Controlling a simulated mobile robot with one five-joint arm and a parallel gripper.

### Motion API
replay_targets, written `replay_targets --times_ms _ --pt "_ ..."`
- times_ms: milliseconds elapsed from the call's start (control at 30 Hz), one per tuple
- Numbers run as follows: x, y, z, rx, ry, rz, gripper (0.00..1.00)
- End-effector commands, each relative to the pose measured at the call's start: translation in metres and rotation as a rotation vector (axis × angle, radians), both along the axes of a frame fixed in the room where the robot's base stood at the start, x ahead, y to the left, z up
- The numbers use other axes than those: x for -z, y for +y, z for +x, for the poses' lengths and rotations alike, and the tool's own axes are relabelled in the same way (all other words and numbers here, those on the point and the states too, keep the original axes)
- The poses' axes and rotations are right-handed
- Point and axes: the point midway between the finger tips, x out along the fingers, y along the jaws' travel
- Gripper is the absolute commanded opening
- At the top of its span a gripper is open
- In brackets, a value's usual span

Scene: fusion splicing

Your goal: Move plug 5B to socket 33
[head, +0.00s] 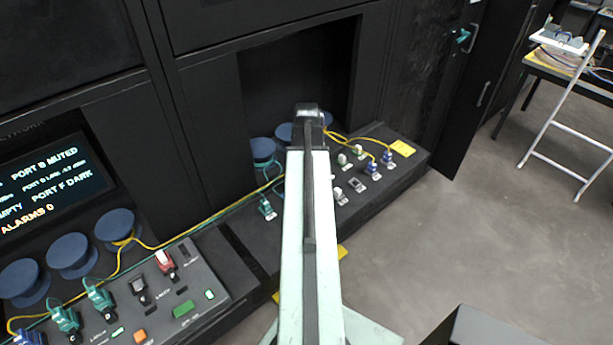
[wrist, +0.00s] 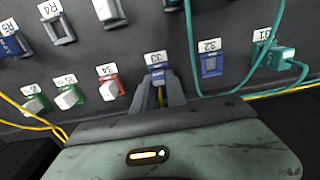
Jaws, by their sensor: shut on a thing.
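In the wrist view, my gripper (wrist: 160,84) is closed around a blue plug (wrist: 157,71) with a yellow cable running back between the fingers. The plug's own label does not show, so I cannot read whether it is 5B. It is right at the socket under the label 33 (wrist: 156,57); how deep it sits is hidden by the fingers. In the head view my arm hides the gripper, the plug and that socket.
Socket 34 (wrist: 110,87), with a red and white fitting, is left. Teal cables hang near socket 32. The sloped panel (head: 400,175) continues right of my arm.

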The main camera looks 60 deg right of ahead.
Motion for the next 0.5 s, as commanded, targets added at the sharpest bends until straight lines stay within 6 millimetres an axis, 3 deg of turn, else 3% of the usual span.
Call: replay_targets --times_ms 233,267,333,500 --pt "0.003 0.0002 0.0002 0.0 0.0 0.0 0.0" --pt "0.003 0.0001 0.0003 0.0 0.0 0.0 0.2" --pt "0.003 0.0002 0.0003 0.0 0.0 0.0 0.39" --pt "0.0029 0.0002 0.0003 -0.001 0.0 0.0 0.42"
